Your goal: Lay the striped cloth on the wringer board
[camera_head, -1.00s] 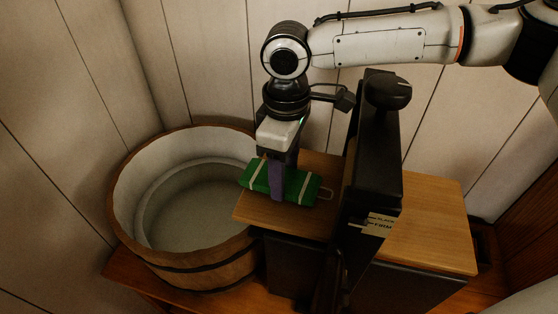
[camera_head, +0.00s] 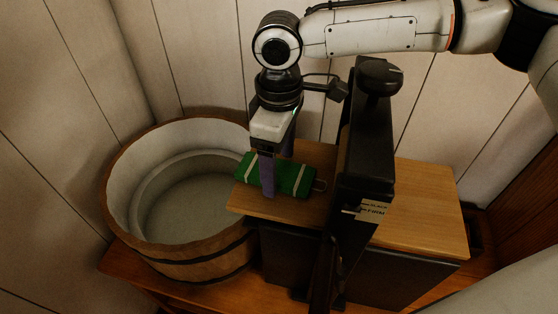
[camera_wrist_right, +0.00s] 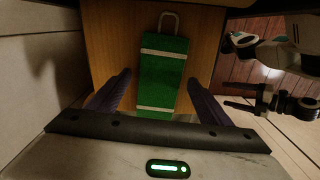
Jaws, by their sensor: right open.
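The striped cloth (camera_head: 290,178) is a green folded bundle with pale stripes and a wire loop at one end. It lies on the wooden wringer board (camera_head: 310,209), on the part left of the black upright. It also shows in the right wrist view (camera_wrist_right: 163,73), flat on the board. My right gripper (camera_head: 278,180) is over the cloth with its purple fingers apart. In the right wrist view the two fingers (camera_wrist_right: 158,88) stand on either side of the cloth with gaps, not gripping it.
A round wooden tub (camera_head: 130,243) stands left of the board. The black wringer upright (camera_head: 368,150) with a knob (camera_head: 380,76) rises just right of the cloth. Beyond it the right-hand board (camera_head: 425,215) is bare. Plank walls (camera_head: 70,80) are close behind.

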